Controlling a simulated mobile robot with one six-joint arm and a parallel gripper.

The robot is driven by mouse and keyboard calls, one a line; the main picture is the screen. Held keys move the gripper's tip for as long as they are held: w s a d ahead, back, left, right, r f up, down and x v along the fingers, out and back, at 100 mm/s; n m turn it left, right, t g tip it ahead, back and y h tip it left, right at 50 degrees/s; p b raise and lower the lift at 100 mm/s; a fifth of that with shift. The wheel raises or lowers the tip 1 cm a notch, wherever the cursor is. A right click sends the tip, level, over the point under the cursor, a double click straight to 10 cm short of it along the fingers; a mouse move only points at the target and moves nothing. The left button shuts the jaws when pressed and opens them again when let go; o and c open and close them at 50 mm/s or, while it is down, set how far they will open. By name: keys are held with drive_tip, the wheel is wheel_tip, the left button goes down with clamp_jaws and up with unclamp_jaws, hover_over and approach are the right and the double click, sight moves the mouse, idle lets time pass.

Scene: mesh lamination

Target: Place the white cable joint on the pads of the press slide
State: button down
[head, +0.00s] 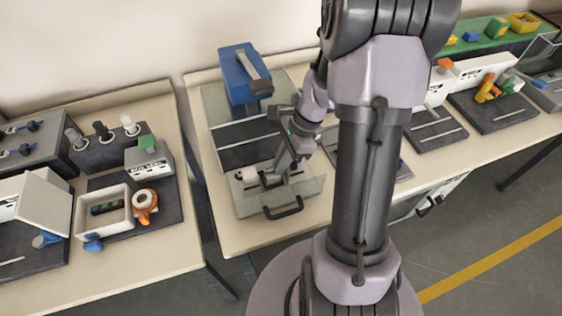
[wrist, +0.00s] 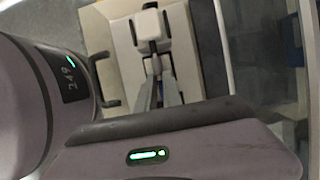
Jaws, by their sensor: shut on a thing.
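The press (head: 243,80) has a blue head and stands at the back of the middle table. Its slide (head: 246,207) is a light plate with a dark handle (head: 284,208) at the front. My gripper (head: 283,178) is low over the slide, pointing down. In the wrist view my gripper (wrist: 155,68) is shut, with a small pale block, the white cable joint (wrist: 149,25), at its fingertips. The slide (wrist: 121,40) lies behind it. The pads are mostly hidden by the gripper and joint. I cannot tell whether the joint touches them.
A clear guard (head: 217,104) stands around the press. Other stations (head: 500,112) stand at right. The front floor is clear.

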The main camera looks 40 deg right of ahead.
drive_tip(key=shift+s+f, duration=0.15)
drive_tip(key=shift+f, duration=0.15)
drive_tip(key=shift+f, duration=0.1)
drive_tip(key=c, duration=1.4)
unclamp_jaws()
drive_tip(key=shift+s+a, duration=0.1)
drive_tip(key=shift+s, duration=0.1)
drive_tip(key=w+a+r+p+v, duration=0.1)
drive_tip(key=a+p+v, duration=0.1)
drive_tip(key=p+v, duration=1.2)
drive_tip(key=v, duration=1)
drive_tip(key=shift+w+a+r, duration=0.2)
drive_tip(key=shift+r, duration=0.15)
